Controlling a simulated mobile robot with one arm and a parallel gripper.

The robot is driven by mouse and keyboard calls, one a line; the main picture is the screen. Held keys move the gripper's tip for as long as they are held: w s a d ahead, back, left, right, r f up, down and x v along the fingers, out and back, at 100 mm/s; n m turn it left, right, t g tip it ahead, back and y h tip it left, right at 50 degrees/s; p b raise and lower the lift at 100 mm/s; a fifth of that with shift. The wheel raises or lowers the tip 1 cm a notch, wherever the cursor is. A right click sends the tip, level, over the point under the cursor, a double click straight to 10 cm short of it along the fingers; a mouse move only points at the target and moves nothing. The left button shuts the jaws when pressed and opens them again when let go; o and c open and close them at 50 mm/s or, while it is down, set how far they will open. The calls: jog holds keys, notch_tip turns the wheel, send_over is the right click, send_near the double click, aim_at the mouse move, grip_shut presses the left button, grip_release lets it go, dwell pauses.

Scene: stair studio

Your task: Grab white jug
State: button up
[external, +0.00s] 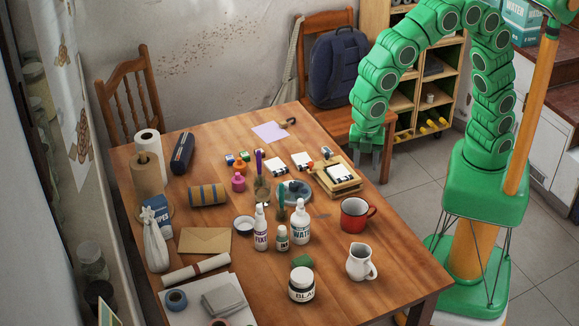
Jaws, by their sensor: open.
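The white jug (361,262) stands upright near the right front edge of the wooden table, with its handle toward the right. It is small, with a pouring lip at the top. My gripper (367,162) hangs at the end of my green arm, by the right side of the table toward the back. It points down, open and empty, well apart from the jug and farther from the camera.
A red mug (354,215) stands just behind the jug. A lidded jar (302,285) stands to its left, and white bottles (301,224) stand behind that. A wooden frame (337,177) lies near my gripper. A chair with a backpack (338,68) is behind.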

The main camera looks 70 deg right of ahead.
jog(key=s+a+f+n, duration=0.2)
jog(key=a+f, duration=0.1)
jog(key=a, duration=0.3)
jog(key=s+a+f+n, duration=0.2)
jog(key=a+n, duration=0.1)
jog(key=a, duration=0.3)
jog(key=n, duration=0.4)
send_over(373, 267)
jog(key=d, duration=0.1)
notch_tip(373, 267, down, 5)
jog(key=shift+a+f, duration=0.15)
jog(key=shift+f, duration=1.15)
jog(key=shift+a+f, duration=0.2)
jog(key=shift+f, duration=1.15)
jog(key=shift+a+f, duration=0.15)
jog(key=shift+f, duration=1.15)
grip_shut()
